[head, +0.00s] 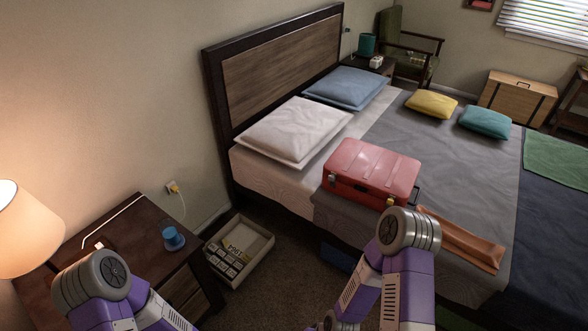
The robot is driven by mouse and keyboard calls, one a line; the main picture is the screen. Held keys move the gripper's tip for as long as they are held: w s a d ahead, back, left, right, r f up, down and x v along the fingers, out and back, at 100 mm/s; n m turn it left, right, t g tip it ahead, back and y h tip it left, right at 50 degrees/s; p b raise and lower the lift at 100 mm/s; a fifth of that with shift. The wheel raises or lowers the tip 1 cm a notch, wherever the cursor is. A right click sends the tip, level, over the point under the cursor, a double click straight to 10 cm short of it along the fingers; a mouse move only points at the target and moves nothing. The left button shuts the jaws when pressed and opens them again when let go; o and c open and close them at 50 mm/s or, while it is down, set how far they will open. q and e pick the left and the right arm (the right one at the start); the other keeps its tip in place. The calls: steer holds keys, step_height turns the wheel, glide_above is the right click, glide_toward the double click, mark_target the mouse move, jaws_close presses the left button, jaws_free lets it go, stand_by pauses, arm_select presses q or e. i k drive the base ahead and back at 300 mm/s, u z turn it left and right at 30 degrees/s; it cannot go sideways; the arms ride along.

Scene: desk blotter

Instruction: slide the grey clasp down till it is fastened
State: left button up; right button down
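A red hard case (375,168) lies shut on the near side of the bed. Its front face carries a small greyish clasp (332,177) toward the left end and a small yellowish clasp (390,202) toward the right end. Both are too small to tell whether they are fastened. My two arms rise from the bottom edge, the right one just in front of the case's right end. Neither gripper's fingers can be seen, and nothing of mine visibly touches the clasps.
An orange-brown folded cloth (460,238) lies right of the case. The nightstand (125,230) at left bears a blue cup (173,238) and lamp (25,228). An open box (240,250) stands on the floor between nightstand and bed (480,165). Pillows lie farther back.

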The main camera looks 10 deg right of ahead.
mark_target(332, 178)
steer(key=i, duration=0.85)
steer(key=z, duration=0.95)
steer(key=i, duration=0.45)
steer(key=z, duration=0.5)
